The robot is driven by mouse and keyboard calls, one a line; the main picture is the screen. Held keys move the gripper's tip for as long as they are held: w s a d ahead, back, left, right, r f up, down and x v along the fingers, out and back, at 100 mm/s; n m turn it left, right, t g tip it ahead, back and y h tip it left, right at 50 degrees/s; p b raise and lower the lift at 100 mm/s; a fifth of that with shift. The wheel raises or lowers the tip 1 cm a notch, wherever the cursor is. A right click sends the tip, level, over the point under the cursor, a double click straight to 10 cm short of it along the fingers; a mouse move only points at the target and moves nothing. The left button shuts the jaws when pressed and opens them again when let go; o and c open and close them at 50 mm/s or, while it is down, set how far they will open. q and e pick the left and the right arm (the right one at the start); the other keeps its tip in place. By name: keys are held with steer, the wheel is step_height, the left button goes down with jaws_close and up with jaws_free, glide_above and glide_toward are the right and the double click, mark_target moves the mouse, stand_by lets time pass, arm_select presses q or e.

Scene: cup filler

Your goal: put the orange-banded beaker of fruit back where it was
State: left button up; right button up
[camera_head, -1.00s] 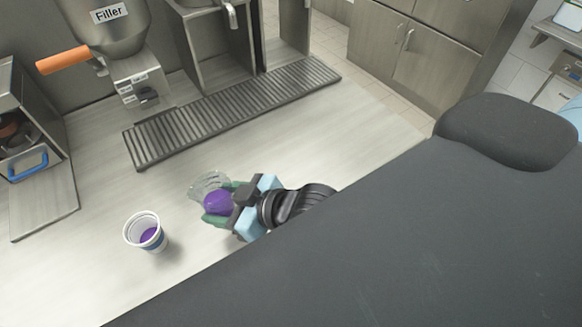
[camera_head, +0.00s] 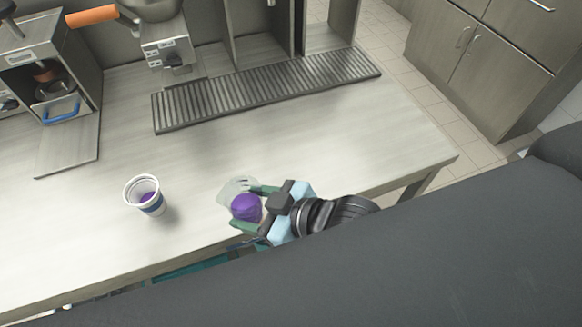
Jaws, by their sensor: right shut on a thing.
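My right gripper (camera_head: 262,208) is shut on a clear beaker (camera_head: 236,187) with a purple mass inside. Its green fingers lie on either side of the beaker, near the counter's front edge. I cannot see an orange band on it, and its lower part is partly hidden by the purple contents and the gripper. I cannot tell whether it touches the counter. A white cup with a blue band (camera_head: 143,194) stands upright on the counter to the left, with purple contents inside. My left gripper is not in view.
The pale counter (camera_head: 190,185) is clear between the cup and the ribbed drip grate (camera_head: 268,88) at the back. A machine with an orange handle (camera_head: 91,16) stands at the back left. An open metal box with a blue handle (camera_head: 62,112) is at the far left.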

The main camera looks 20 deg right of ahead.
steer(key=w+d, duration=0.3)
steer(key=w+d+f, duration=0.1)
steer(key=w+d, duration=0.6)
steer(key=shift+w+d+f, duration=0.25)
steer(key=shift+w+d, duration=0.1)
steer(key=shift+w, duration=0.05)
steer(key=shift+w+d, duration=0.3)
steer(key=shift+f, duration=1.7)
steer(key=shift+b, duration=0.3)
steer(key=shift+f, duration=0.2)
steer(key=o, duration=1.1)
